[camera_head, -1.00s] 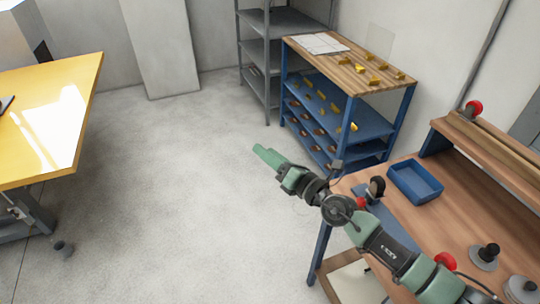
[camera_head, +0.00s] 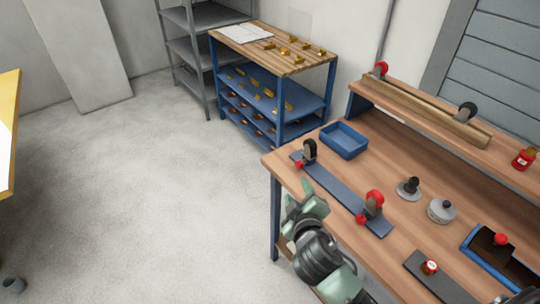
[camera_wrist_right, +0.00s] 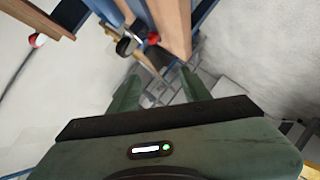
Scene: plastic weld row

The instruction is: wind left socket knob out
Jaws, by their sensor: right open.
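A dark blue bar (camera_head: 338,192) lies along the bench's front edge with two sockets on it. The left socket (camera_head: 309,150) has a black wheel-like part and a small red knob (camera_head: 299,166) facing the front edge. The right socket (camera_head: 374,197) has a red wheel-like part and its own red knob (camera_head: 361,219). My right gripper (camera_head: 300,192) is open and empty, just off the front edge, below the left knob in the picture and apart from it. In the right wrist view, a red knob (camera_wrist_right: 153,38) and black ring (camera_wrist_right: 125,46) show beyond the open fingers (camera_wrist_right: 158,86). My left gripper is out of view.
A blue tray (camera_head: 344,139) stands behind the bar. Grey round parts (camera_head: 441,211) and a blue bin (camera_head: 490,262) are farther right on the bench. A raised shelf (camera_head: 430,112) runs along the back.

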